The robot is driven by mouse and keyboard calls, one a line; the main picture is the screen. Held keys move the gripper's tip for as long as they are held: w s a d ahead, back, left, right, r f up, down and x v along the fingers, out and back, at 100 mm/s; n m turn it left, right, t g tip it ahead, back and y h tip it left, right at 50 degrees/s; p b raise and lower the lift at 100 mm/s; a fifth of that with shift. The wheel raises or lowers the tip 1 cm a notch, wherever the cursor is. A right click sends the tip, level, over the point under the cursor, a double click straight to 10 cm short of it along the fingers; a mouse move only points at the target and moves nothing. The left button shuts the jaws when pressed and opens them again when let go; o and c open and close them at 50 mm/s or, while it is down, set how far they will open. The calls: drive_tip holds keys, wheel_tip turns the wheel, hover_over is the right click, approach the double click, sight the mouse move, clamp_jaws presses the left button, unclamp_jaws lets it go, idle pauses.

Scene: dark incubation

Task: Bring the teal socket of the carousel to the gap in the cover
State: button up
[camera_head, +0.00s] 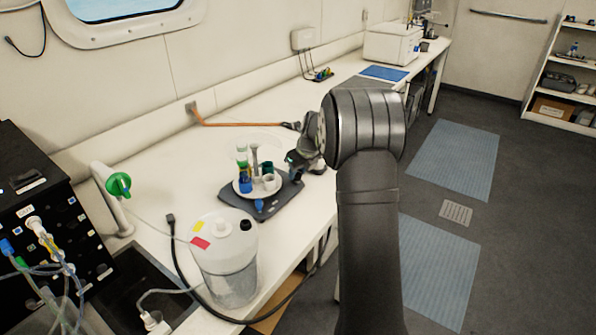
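The carousel (257,191) is a white round plate on a dark grey base (229,197), on the white bench. A teal socket (268,168) stands on its far right side, close to my gripper. A blue socket (245,184) is at the front left, a white one (269,182) at the front right, and a green-marked one (242,163) at the back left. A pale post rises in the middle.
A clear canister (226,268) with a white lid stands in front of the carousel. A dark cable (176,245) runs beside it. A black rack (40,205) with tubes is at the left. An orange tube (235,124) lies behind. The bench left of the carousel is mostly clear.

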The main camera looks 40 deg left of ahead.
drive_tip(key=shift+n, duration=0.3)
drive_tip(key=n+g, duration=0.1)
drive_tip(key=n, duration=0.2)
drive_tip(key=n+g, duration=0.1)
drive_tip(key=n, duration=0.2)
drive_tip(key=shift+w+g, duration=0.2)
drive_tip(key=shift+g, duration=0.1)
drive_tip(key=n+g, duration=0.1)
drive_tip(key=n, duration=0.2)
drive_tip(key=n+g+h, duration=0.1)
drive_tip(key=n, duration=0.3)
drive_tip(key=shift+w+a+n+h, duration=0.15)
drive_tip(key=shift+n+h, duration=0.15)
drive_tip(key=n+h, duration=0.1)
drive_tip(key=n, duration=0.1)
drive_tip(key=n+g+h, duration=0.1)
drive_tip(key=n, duration=0.2)
drive_tip(key=shift+a, duration=0.15)
drive_tip(key=n+h, duration=0.1)
drive_tip(key=n, duration=0.2)
drive_tip(key=n+h, duration=0.1)
drive_tip(key=n, duration=0.2)
drive_tip(key=shift+a, duration=0.1)
drive_tip(key=o, duration=1)
